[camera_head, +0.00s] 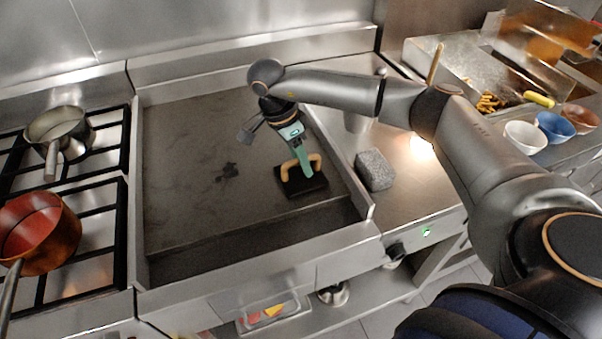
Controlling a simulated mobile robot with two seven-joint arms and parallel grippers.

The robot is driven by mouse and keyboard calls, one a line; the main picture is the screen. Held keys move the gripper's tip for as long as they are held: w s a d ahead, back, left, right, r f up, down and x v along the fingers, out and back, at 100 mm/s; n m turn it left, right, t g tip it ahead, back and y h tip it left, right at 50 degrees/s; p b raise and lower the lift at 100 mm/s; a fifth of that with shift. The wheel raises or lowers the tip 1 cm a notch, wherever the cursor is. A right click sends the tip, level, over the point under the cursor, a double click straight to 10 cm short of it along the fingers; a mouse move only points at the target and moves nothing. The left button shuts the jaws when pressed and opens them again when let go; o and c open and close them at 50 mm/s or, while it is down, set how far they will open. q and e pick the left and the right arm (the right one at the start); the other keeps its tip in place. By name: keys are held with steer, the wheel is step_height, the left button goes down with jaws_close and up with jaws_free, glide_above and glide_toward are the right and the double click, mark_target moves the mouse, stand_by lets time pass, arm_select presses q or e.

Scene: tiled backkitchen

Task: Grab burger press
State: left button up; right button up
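The burger press, a flat dark plate (302,188) with a light wooden handle (286,171), lies on the griddle towards its right side. My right gripper (304,168) reaches down from above, and its green finger overlaps the middle of the handle. Only one finger shows clearly, so I cannot tell whether it is closed on the handle or only beside it. My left gripper is not in view.
The griddle (190,200) has raised metal edges and a dark smudge (227,172). A grey block (375,170) stands on the counter to the right. Pots (60,135) sit on the left burners. Several bowls (524,137) stand at the far right.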

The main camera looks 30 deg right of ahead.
jaws_close()
steer(key=shift+r, duration=0.15)
stand_by(0.9)
